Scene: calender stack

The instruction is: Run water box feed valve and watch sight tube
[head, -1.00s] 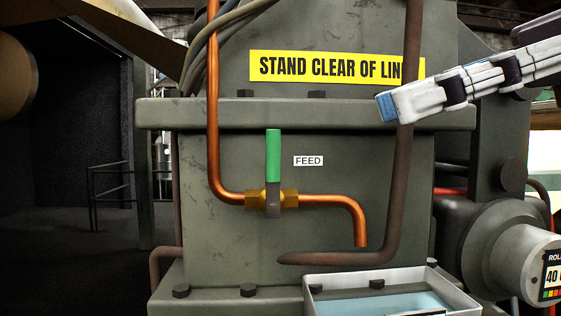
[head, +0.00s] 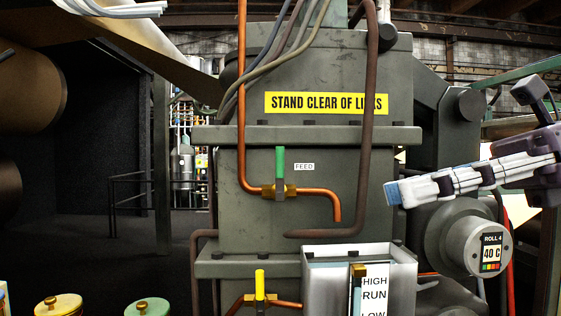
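The feed valve (head: 279,191) is brass on a copper pipe, with its green handle (head: 280,162) upright, across the horizontal pipe run. The FEED label (head: 304,167) is beside it. The copper pipe's open end points down above a pale box (head: 320,281), the water box. On its front are a sight tube (head: 357,294) with a brass top and a HIGH, RUN, LOW scale (head: 375,284); the tube's level is unclear. My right gripper (head: 391,193) points left, touching nothing visible, right of the valve; its finger gap is hidden. White parts at top left may be my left gripper (head: 125,9).
A yellow-handled valve (head: 260,286) sits low, left of the box. A brown pipe (head: 371,100) runs down between the feed valve and my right gripper. A roll end (head: 478,246) reading 40 C is at right. Round-topped lids (head: 58,305) stand at lower left.

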